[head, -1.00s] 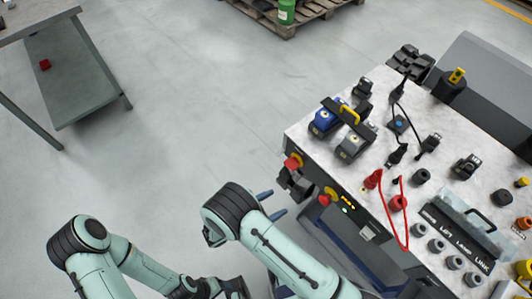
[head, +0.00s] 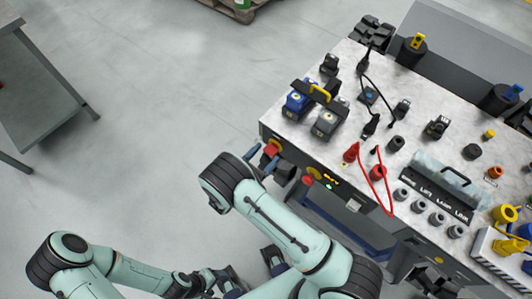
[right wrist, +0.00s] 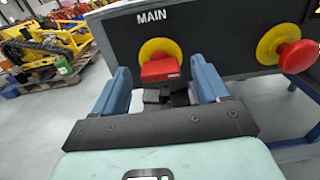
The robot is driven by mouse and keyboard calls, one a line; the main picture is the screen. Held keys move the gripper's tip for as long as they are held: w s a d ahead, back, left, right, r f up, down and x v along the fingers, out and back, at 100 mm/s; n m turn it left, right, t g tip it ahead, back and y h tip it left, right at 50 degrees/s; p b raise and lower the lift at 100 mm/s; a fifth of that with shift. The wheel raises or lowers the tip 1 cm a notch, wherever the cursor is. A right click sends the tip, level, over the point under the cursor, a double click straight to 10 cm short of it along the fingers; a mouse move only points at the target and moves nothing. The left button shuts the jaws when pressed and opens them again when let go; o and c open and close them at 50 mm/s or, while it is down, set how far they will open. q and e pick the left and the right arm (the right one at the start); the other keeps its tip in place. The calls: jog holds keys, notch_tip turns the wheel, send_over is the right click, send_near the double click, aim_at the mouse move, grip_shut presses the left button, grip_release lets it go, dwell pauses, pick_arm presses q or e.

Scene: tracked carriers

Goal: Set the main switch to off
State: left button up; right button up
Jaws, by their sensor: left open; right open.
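The main switch (right wrist: 160,68) is a red handle on a yellow disc, under the word MAIN on the dark carrier panel. Its red bar lies roughly level in the right wrist view. It also shows in the head view as a red and yellow spot (head: 271,150) at the carrier's near left corner. My right gripper (right wrist: 162,76) is open, with one blue finger on each side of the handle; I cannot tell whether they touch it. In the head view my right gripper (head: 266,162) is partly behind its arm. My left gripper (head: 255,275) is open, low and away from the panel.
A red mushroom button (right wrist: 298,56) on a yellow disc sits right of the switch. The carrier's top (head: 352,150) holds batteries, a black cable, a red cable and several plugs. A grey table (head: 45,90) stands at left, with clear floor between.

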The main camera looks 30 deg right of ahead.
jog(key=shift+w+d, duration=0.2)
jog(key=shift+d, duration=0.25)
jog(key=c, duration=1.1)
jog(key=shift+o, duration=0.2)
